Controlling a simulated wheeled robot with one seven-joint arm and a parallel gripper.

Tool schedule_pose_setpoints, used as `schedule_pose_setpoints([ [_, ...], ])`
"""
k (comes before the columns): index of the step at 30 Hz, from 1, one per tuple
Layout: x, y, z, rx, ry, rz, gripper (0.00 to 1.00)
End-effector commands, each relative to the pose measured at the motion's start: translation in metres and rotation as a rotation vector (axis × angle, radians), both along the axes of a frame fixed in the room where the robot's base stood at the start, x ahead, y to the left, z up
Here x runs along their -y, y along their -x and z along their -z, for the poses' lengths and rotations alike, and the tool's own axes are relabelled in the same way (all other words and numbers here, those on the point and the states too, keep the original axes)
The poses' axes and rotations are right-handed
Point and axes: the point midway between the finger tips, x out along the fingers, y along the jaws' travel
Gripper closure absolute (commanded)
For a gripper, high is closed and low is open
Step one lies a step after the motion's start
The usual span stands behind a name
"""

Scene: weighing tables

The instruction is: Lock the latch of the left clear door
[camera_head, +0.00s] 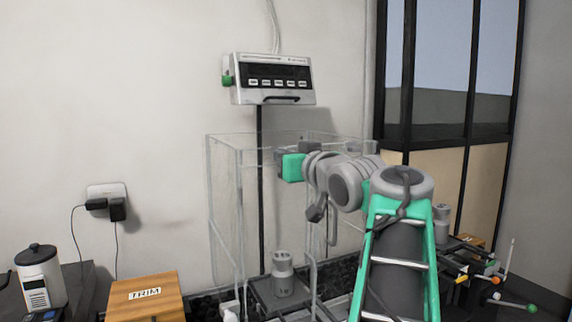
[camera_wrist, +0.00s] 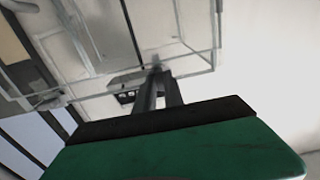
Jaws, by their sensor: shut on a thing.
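A clear-walled enclosure (camera_head: 224,205) stands around the weighing plate. Its clear panels overlap, and I cannot tell which edge belongs to the left door. My gripper's green body (camera_head: 292,167) is at the upper front of the enclosure, and the arm hides part of its right side. In the wrist view, my gripper's two dark fingers (camera_wrist: 157,72) are close together at a clear edge. They are shut on a small grey piece there, apparently the latch (camera_wrist: 156,60). The fingers mostly cover it, so its locked or unlocked position is not clear.
A grey weight (camera_head: 283,276) stands on the weighing plate (camera_head: 262,297) inside the enclosure. A display box (camera_head: 271,80) is mounted behind and above. A wooden TRIM box (camera_head: 146,298) is at the lower left. Rods and coloured knobs (camera_head: 490,281) are at the right.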

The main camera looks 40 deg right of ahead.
Motion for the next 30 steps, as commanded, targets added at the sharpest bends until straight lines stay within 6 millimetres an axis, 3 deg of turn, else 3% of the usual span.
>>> schedule_pose_setpoints([
  [15,-0.0001,0.0001,-0.0009,-0.004,0.025,0.000,1.00],
  [16,-0.0001,0.0001,-0.0008,-0.004,0.024,0.000,0.87],
  [23,0.0000,0.0000,-0.0005,-0.004,0.023,0.000,0.68],
  [30,0.0001,0.0002,-0.0002,-0.004,0.022,0.000,0.65],
])
